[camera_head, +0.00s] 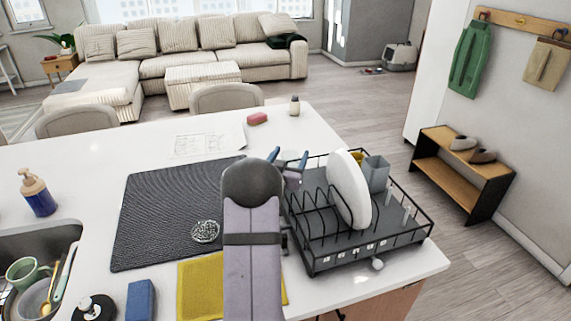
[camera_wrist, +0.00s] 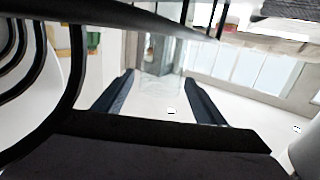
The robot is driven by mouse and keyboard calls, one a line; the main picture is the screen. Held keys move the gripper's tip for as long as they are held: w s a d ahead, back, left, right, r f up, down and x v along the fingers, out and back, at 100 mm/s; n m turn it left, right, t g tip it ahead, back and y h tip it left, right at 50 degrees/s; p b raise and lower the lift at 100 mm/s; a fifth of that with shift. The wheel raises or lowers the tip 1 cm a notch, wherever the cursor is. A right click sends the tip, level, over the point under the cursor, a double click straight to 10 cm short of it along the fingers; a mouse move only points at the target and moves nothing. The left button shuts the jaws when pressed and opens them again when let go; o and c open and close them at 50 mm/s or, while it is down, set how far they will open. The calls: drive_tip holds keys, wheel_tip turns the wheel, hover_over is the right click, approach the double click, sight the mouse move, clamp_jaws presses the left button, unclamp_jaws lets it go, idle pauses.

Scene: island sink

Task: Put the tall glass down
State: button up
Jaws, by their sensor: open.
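My gripper (camera_head: 288,158) is at the left back edge of the dish rack, partly hidden by my own arm. Its two blue fingers are spread apart. In the wrist view the open gripper (camera_wrist: 159,77) faces a clear, tall-looking glass (camera_wrist: 163,52), which shows between and beyond the fingertips. Only a small pale part of the glass (camera_head: 290,154) shows between the fingers in the head view. Its base is hidden there, and I cannot tell whether the fingers touch it.
The black dish rack (camera_head: 318,262) holds a white plate (camera_head: 349,190) and a grey cup (camera_head: 376,172) close to my right. A dark mat (camera_head: 150,215) lies left, with a metal scrubber (camera_head: 205,231).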

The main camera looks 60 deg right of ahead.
drive_tip(key=shift+a+b, duration=0.3)
drive_tip(key=shift+a, duration=0.25)
drive_tip(key=b+v, duration=0.3)
drive_tip(key=v, duration=0.8)
